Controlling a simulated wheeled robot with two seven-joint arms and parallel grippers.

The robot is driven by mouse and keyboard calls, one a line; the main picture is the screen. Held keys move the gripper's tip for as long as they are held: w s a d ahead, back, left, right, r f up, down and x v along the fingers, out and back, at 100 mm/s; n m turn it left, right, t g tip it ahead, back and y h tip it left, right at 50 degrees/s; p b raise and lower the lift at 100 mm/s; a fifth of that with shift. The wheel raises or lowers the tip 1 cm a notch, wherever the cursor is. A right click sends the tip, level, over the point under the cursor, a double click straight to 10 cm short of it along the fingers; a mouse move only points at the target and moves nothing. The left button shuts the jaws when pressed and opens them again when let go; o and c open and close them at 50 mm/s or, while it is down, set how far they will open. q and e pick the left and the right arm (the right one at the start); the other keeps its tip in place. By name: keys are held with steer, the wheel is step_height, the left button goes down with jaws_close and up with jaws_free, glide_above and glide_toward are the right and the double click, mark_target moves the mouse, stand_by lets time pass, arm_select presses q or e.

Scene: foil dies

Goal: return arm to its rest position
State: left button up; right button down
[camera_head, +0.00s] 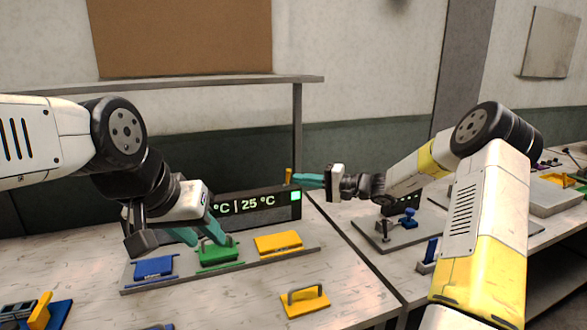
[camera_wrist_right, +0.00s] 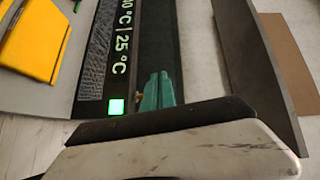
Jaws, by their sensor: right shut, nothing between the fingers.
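My right gripper (camera_head: 304,181) is raised in front of the display, its teal fingers pointing left. The fingers are shut together and empty, as the right wrist view (camera_wrist_right: 157,90) also shows. My left gripper (camera_head: 208,238) is low over the green die (camera_head: 219,255) on the grey plate, with its teal fingers apart beside the green die's handle. Contact with that handle cannot be made out. The blue die (camera_head: 153,267) and a yellow die (camera_head: 278,243) sit on the same plate, left and right of the green one.
The display (camera_head: 255,205) stands behind the plate. A yellow handled piece (camera_head: 305,300) lies on the table in front. A fixture with a blue part (camera_head: 408,218) stands on the right-hand table beyond my right arm. A shelf post (camera_head: 298,130) rises behind the display.

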steer(key=s+a+r+n+g+h, duration=0.2)
steer(key=s+h, duration=0.1)
steer(key=s, duration=0.6)
steer(key=s+a+r+n+g+h, duration=0.2)
steer(key=s+g+h, duration=0.1)
steer(key=s, duration=0.5)
steer(key=s+d+r+t+h, duration=0.1)
steer(key=s+d+t+h, duration=0.1)
steer(key=s+d, duration=0.4)
steer(key=s+d+r+t+h, duration=0.2)
steer(key=s+d+h, duration=0.3)
steer(key=s, duration=1)
steer(key=shift+d+h, duration=0.3)
steer(key=shift+d, duration=0.85)
